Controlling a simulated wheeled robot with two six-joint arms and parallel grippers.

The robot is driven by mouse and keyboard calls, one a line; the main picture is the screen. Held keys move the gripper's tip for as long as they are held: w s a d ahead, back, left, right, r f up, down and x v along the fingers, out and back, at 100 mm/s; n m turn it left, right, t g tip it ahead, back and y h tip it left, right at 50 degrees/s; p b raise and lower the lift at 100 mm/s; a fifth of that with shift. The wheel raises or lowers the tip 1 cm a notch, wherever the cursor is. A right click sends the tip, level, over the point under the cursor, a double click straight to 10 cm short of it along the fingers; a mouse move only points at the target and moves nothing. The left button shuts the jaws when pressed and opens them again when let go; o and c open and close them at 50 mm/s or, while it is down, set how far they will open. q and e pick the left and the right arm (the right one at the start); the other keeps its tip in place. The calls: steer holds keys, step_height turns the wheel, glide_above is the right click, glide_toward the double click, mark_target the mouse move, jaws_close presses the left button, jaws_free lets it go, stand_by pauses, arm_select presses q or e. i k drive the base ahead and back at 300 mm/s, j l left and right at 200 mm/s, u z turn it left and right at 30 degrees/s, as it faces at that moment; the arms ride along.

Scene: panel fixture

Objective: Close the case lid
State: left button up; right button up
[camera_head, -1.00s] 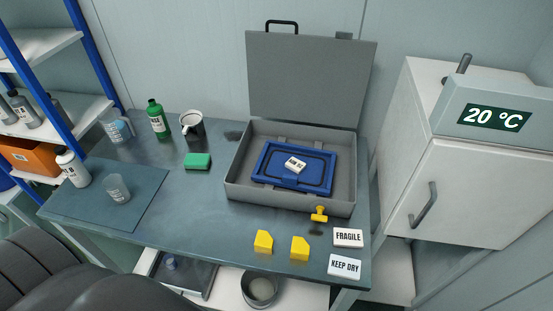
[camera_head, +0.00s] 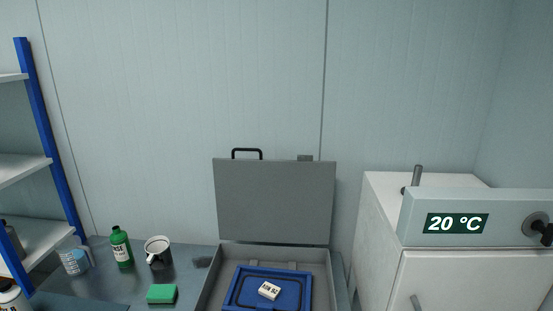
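The grey case (camera_head: 209,291) sits on the table at the bottom middle, its front part cut off by the picture's lower edge. Its lid (camera_head: 275,200) stands open and upright at the back, close to the wall. A black handle (camera_head: 247,152) is on the lid's top edge, with a small grey latch piece (camera_head: 305,158) to its right. Inside the case lies a blue tray (camera_head: 240,296) with a small white labelled block (camera_head: 269,290) on it. Neither gripper is in view.
A green bottle (camera_head: 121,247), a mug (camera_head: 158,252), a green sponge (camera_head: 162,294) and a beaker (camera_head: 74,261) stand left of the case. A blue-framed shelf (camera_head: 52,140) is far left. A white cabinet (camera_head: 455,280) with a 20 °C display (camera_head: 456,223) stands close at right.

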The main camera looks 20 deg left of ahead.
mark_target(261, 199)
steer(key=k+j, duration=0.1)
steer(key=j, duration=0.25)
steer(key=j+z, duration=0.15)
steer(key=j, duration=0.2)
steer(key=k+j, duration=0.15)
steer(key=j, duration=0.2)
steer(key=k+j+z, duration=0.1)
steer(key=j, duration=0.25)
